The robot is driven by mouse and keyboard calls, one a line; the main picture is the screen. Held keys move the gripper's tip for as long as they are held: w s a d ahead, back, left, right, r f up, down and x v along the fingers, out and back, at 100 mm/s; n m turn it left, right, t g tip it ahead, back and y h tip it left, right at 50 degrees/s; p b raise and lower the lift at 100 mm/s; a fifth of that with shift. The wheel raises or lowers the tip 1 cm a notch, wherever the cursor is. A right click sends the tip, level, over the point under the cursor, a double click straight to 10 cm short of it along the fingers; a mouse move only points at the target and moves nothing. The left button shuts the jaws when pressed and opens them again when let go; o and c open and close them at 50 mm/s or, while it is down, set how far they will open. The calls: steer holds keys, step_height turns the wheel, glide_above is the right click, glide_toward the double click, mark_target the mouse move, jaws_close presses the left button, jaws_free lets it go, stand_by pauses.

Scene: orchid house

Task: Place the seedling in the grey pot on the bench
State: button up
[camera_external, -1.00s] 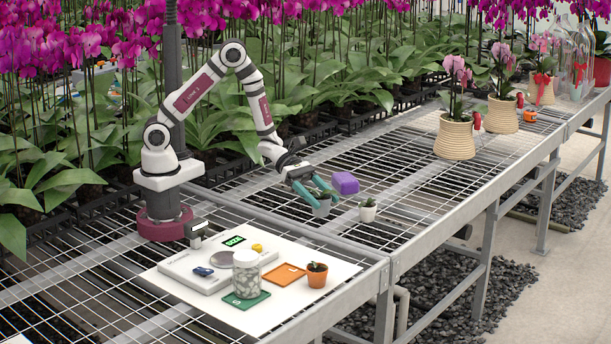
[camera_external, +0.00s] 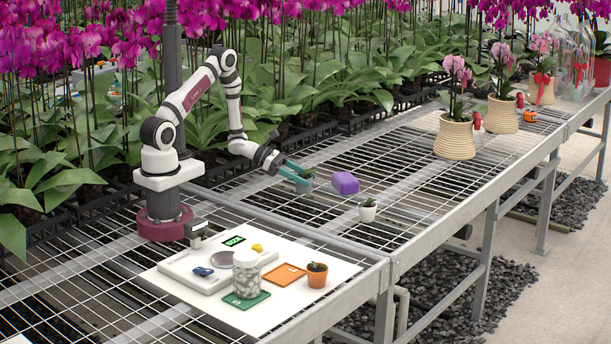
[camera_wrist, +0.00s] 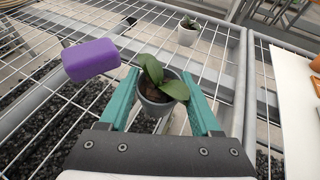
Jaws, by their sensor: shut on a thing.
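The seedling (camera_wrist: 152,75), with a few broad green leaves, stands in dark soil in a grey pot (camera_wrist: 158,108). My gripper (camera_wrist: 166,85) has its two teal fingers on either side of this pot and is shut on it. In the external view my gripper (camera_external: 297,174) reaches out over the mesh bench (camera_external: 275,213), left of the purple block. The pot and seedling cannot be made out clearly there. Whether the pot is clear of the mesh is hard to tell.
A purple block (camera_external: 345,183) and a small white pot with a plant (camera_external: 367,211) are on the mesh to the right. The white board (camera_external: 335,280) at the front carries a scale, a jar (camera_external: 247,275) and an orange pot (camera_external: 317,277). Tan orchid pots (camera_external: 455,138) stand farther right.

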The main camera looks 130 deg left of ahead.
mark_target(303, 188)
step_height(303, 188, down, 3)
steer(key=shift+f, duration=0.2)
steer(key=shift+f, duration=0.1)
steer(key=o, duration=1.4)
